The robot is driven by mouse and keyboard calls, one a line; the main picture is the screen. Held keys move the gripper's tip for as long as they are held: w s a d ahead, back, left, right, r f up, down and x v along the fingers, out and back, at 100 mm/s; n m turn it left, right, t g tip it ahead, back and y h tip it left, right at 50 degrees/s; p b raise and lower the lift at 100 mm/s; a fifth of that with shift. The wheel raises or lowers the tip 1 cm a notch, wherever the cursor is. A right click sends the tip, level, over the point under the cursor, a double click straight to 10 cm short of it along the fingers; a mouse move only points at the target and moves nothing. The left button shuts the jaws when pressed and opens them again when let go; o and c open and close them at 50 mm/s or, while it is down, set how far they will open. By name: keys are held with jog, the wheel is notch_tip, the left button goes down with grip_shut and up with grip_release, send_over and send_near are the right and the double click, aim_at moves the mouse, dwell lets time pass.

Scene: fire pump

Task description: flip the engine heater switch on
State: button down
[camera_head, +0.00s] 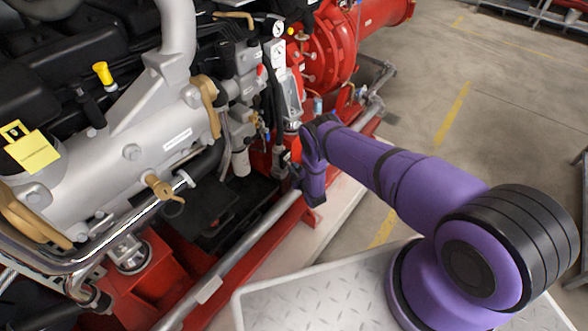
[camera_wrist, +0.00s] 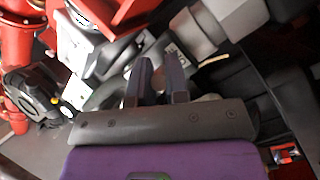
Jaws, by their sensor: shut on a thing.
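My gripper (camera_wrist: 159,62) reaches into the side of the engine. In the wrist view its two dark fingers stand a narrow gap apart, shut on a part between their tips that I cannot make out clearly. Grey and white engine parts (camera_wrist: 180,35) lie right behind the fingertips. In the head view my purple arm reaches in from the right, and the gripper's end is by the valves and hoses, mostly hidden by my wrist. I cannot pick out the engine heater switch or its position in either view.
A silver engine manifold (camera_head: 130,150) fills the left, with a yellow tag (camera_head: 33,150) on it. A red pump housing (camera_head: 330,45) stands behind my wrist. A long silver rail (camera_head: 250,243) runs below.

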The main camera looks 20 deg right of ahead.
jog(key=g, duration=0.1)
jog(key=r+n+g, duration=0.1)
jog(key=g, duration=0.1)
jog(key=shift+r+h, duration=0.3)
jog(key=shift+h, duration=0.1)
jog(key=shift+r+n+g+h, duration=0.25)
jog(key=shift+n+g+h, duration=0.05)
jog(key=shift+g, duration=0.4)
jog(key=shift+r+n+g+h, duration=0.2)
jog(key=shift+n+g+h, duration=0.1)
jog(key=shift+g, duration=0.4)
jog(key=c, duration=1.1)
grip_release()
jog(key=v, duration=1)
jog(key=shift+s+r, duration=0.25)
jog(key=shift+r, duration=0.05)
jog(key=shift+a, duration=0.1)
